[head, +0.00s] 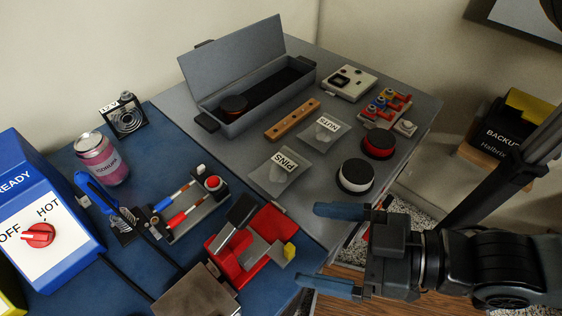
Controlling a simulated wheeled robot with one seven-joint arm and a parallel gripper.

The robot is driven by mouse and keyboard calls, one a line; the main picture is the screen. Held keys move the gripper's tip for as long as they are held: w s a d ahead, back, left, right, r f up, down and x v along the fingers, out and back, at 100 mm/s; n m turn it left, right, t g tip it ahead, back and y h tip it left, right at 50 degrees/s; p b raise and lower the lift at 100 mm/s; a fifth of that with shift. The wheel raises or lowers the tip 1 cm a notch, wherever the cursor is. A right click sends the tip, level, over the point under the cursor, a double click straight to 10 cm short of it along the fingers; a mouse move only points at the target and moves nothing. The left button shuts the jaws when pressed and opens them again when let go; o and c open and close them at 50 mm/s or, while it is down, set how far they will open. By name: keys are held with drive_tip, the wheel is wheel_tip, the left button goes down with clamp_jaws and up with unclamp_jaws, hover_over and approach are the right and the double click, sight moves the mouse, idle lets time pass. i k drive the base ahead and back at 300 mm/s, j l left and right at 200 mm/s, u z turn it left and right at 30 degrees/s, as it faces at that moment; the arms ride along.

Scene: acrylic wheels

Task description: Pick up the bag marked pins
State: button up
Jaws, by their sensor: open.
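The bag marked PINS (281,170) is a small clear bag with a white label, lying flat on the grey tabletop in the head view. A second clear bag, whose label seems to read RODS (324,131), lies behind it and to its right. My gripper (334,250) is at the lower right, with its two blue fingers spread apart and pointing left. It is open and empty. It is in front of the PINS bag and to its right, apart from it. Nothing covers the PINS bag.
A white-topped wheel (357,176) and a red-topped one (378,144) stand right of the bags. A wooden block (292,120) and an open grey box (262,97) are behind. A red fixture (250,245) and a tool holder (190,208) stand on the blue mat.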

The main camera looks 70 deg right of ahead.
sight(275, 174)
drive_tip(key=k+j, duration=0.15)
drive_tip(key=j, duration=0.15)
drive_tip(key=k+j+z, duration=0.35)
drive_tip(key=k, duration=0.25)
